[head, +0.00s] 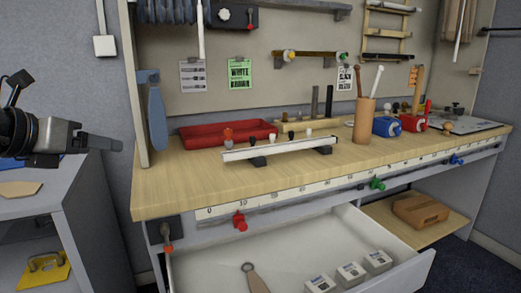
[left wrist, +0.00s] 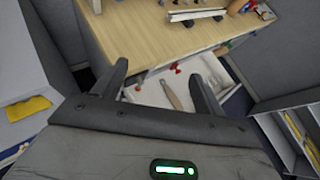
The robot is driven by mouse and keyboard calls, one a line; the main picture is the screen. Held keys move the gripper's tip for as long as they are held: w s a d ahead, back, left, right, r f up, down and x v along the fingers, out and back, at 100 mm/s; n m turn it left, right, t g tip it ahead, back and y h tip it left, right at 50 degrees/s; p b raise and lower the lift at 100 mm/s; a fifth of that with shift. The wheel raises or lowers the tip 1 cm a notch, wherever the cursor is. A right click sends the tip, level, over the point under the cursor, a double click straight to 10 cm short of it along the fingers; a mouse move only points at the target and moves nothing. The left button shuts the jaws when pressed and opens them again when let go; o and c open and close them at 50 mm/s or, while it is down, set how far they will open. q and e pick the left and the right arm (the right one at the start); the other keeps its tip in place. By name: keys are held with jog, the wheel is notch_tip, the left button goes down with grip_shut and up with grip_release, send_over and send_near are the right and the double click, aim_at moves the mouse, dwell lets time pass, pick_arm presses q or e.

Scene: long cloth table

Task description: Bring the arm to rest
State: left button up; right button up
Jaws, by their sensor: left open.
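My left gripper (head: 118,145) is at the left of the head view, in the air beside the workbench's left end. In the left wrist view its two fingers (left wrist: 158,74) are spread with nothing between them. Past the fingers, that view shows the open drawer and the bench from above. My right gripper is in neither view.
The wooden workbench (head: 180,190) has a red tray (head: 195,136) and a white rail on blocks (head: 280,145). Its open drawer (head: 215,267) holds a wooden-handled tool (head: 257,281) and small boxes (head: 351,273). A grey shelf unit (head: 75,190) stands at left.

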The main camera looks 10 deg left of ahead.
pick_arm(q)
jog(key=s+d+f+n+h+p, duration=0.1)
jog(key=d+f+n+h, duration=0.2)
jog(key=d, duration=0.4)
jog(key=s+d+f+n+g+h+p, duration=0.1)
jog(key=d+f+h, duration=0.2)
jog(key=d+h, duration=0.25)
jog(key=s+d+f+n+h+p, duration=0.1)
jog(key=d+f+n+h, duration=0.15)
jog(key=d, duration=0.45)
jog(key=s+d+f+n+y+p, duration=0.1)
jog(key=s+f+n+y, duration=0.4)
jog(key=f+n, duration=0.8)
jog(key=s+d+f+n+y+p, duration=0.2)
jog(key=s+f+n+y, duration=0.3)
jog(key=s+f+n, duration=0.5)
notch_tip(320, 180, down, 3)
jog(key=n+p, duration=0.1)
jog(key=n, duration=0.4)
jog(key=shift+s+g+y, duration=0.3)
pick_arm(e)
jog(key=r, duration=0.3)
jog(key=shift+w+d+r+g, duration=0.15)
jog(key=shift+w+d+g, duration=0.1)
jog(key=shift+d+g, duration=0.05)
